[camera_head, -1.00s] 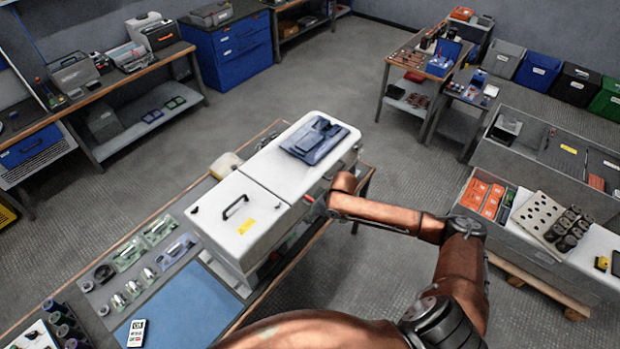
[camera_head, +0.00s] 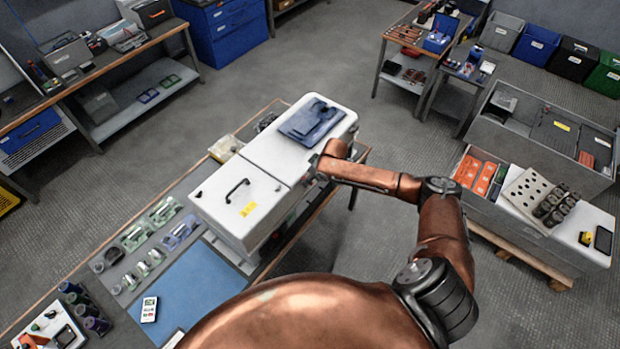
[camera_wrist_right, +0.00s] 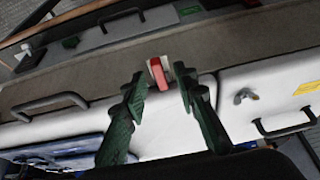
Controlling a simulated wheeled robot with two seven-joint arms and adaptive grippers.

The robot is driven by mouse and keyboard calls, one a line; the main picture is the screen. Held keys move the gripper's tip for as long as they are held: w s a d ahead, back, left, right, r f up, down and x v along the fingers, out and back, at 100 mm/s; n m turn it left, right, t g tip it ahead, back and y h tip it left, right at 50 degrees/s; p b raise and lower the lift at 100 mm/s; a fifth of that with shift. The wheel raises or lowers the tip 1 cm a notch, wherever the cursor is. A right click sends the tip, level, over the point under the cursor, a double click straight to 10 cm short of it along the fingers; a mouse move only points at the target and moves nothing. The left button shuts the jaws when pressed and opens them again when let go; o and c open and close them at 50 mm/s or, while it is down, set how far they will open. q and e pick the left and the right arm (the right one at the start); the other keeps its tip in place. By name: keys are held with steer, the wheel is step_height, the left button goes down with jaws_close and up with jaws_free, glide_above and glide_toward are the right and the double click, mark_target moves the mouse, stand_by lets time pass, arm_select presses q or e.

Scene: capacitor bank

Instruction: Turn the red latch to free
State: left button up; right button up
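The red latch (camera_wrist_right: 159,76) sits on a pale mount on the front side of the white cabinet (camera_head: 240,198), seen in the right wrist view. My right gripper (camera_wrist_right: 159,84) is open, with its two dark green fingers on either side of the latch's near end. Nothing is held between the fingers, and I cannot tell whether either touches the latch. In the head view my right gripper (camera_head: 316,170) is at the cabinet's right side, and the latch is hidden there by the arm. My left gripper is not in view.
A blue-grey item (camera_head: 311,121) lies on the cabinet's far lid. The nearer lid has a black handle (camera_head: 237,190), also seen in the wrist view with a wing nut (camera_wrist_right: 246,95) nearby. A blue mat (camera_head: 195,290) lies on the bench. Open floor lies beyond the bench.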

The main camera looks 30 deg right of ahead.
steer(key=shift+f, duration=0.1)
steer(key=shift+c, duration=0.5)
jaws_close()
